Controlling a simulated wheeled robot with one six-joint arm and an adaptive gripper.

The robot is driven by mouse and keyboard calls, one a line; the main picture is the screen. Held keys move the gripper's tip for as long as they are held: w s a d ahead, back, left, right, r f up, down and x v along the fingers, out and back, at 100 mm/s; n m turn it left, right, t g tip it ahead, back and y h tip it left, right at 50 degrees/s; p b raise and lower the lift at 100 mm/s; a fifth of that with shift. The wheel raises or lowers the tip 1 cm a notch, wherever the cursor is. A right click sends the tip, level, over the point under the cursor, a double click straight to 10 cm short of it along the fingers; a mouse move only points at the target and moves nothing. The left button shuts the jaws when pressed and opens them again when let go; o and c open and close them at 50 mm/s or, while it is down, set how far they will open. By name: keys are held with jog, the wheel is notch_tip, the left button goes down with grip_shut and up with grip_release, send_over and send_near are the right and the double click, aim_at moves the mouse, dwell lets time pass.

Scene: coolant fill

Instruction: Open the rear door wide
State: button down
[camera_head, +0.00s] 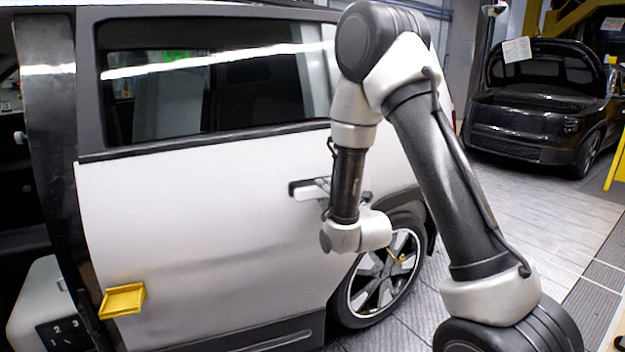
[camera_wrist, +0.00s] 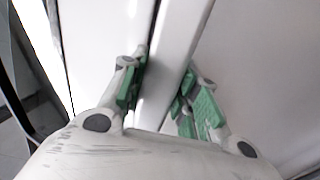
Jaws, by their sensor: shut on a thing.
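The white rear door (camera_head: 200,220) with a dark window fills much of the left and middle of the head view. Its light handle (camera_head: 312,189) is near the door's right side, above the rear wheel. In the wrist view, my gripper (camera_wrist: 163,75) has its green-padded fingers on both sides of the handle bar (camera_wrist: 172,50), shut on it. In the head view, my wrist and arm stand in front of the handle's right part and hide much of the grip. I cannot tell clearly whether the door stands ajar.
The rear wheel (camera_head: 385,272) is just right of the door. A yellow bracket (camera_head: 122,300) sits at the door's lower left. A black car (camera_head: 540,110) stands at the back right. Grey floor (camera_head: 545,220) lies clear on the right.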

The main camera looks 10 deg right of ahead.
jog(key=shift+s, duration=0.25)
jog(key=shift+f, duration=0.1)
